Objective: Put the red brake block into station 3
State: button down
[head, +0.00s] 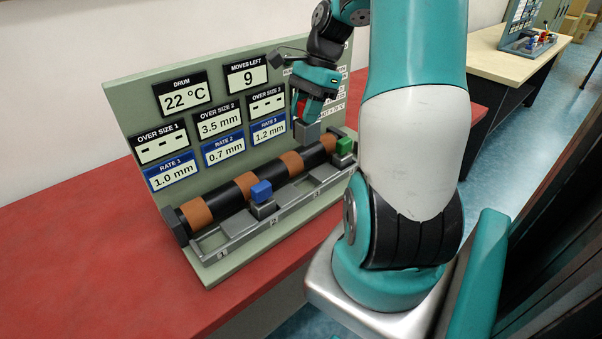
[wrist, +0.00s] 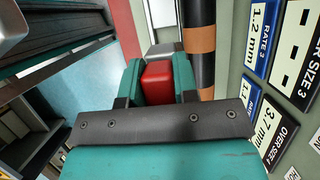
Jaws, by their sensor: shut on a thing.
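The red brake block (head: 301,107) has a grey lower part. My gripper (head: 309,98) is shut on its red top and holds it above the far part of the rail in the head view. In the wrist view the red block (wrist: 158,82) sits between the fingers of my gripper (wrist: 157,90). Station 3, by its mark on the rail (head: 317,192), shows no coloured block. A blue block (head: 261,191) stands at station 2, and a green block (head: 344,146) stands at the far right end.
A dark drum with brown bands (head: 246,185) runs behind the rail. The upright green panel (head: 130,110) carries displays: drum 22 °C, moves left 9, over size 2 3.5 mm; over size 1 and 3 show dashes. The red table (head: 80,250) is clear at front left.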

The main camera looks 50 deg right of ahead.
notch_tip(320, 180, down, 16)
jog(key=shift+r+b, duration=0.25)
jog(key=shift+b, duration=0.1)
jog(key=c, duration=0.9)
grip_release()
jog(key=shift+f, duration=0.15)
